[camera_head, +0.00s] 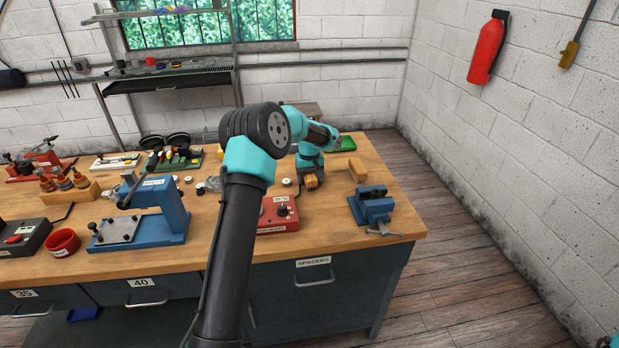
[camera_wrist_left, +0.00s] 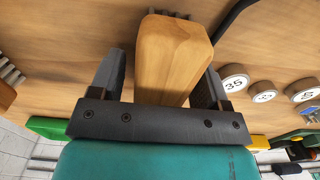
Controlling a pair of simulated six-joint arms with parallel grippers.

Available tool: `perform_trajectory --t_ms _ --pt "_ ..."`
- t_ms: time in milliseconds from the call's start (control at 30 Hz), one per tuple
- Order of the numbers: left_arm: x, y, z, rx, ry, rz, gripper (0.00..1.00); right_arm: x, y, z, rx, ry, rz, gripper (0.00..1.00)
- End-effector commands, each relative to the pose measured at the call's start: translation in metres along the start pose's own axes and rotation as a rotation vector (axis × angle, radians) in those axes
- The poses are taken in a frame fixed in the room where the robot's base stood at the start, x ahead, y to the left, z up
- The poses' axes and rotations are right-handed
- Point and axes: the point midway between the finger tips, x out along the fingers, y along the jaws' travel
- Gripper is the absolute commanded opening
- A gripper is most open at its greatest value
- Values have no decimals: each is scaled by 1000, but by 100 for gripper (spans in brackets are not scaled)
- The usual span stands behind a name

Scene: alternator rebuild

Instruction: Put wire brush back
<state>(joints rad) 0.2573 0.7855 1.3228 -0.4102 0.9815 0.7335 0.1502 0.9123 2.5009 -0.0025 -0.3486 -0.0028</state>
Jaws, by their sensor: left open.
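My left gripper (camera_head: 311,177) is low over the back right part of the bench, pointing down. In the left wrist view its two dark fingers (camera_wrist_left: 160,82) stand apart, one on each side of a wooden block or handle (camera_wrist_left: 172,55). Gaps show beside the wood, so it is not clamped. In the head view only a small part of this wood (camera_head: 311,183) shows under the gripper. A second wooden piece with bristles (camera_head: 357,170) lies just to the right. I cannot tell for certain which piece is the wire brush. My right gripper is not in view.
A blue vise (camera_head: 371,205) stands at the bench's right end. A red box with a dial (camera_head: 279,213) is in front of the gripper, and a green tray (camera_head: 347,144) behind it. Round numbered pieces (camera_wrist_left: 264,92) lie nearby. A blue press (camera_head: 150,212) stands to the left.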

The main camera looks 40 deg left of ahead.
Motion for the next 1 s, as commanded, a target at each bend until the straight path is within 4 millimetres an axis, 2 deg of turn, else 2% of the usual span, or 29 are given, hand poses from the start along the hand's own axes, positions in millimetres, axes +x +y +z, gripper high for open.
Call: perform_trajectory --t_ms 267,467,800,1000 --pt "-12 0 0 0 2 1 70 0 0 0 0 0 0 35" --pt "-41 1 0 0 3 3 70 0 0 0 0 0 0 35" --pt "-103 1 0 0 3 2 70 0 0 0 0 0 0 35" --pt "-121 0 0 0 1 0 70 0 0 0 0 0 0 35"
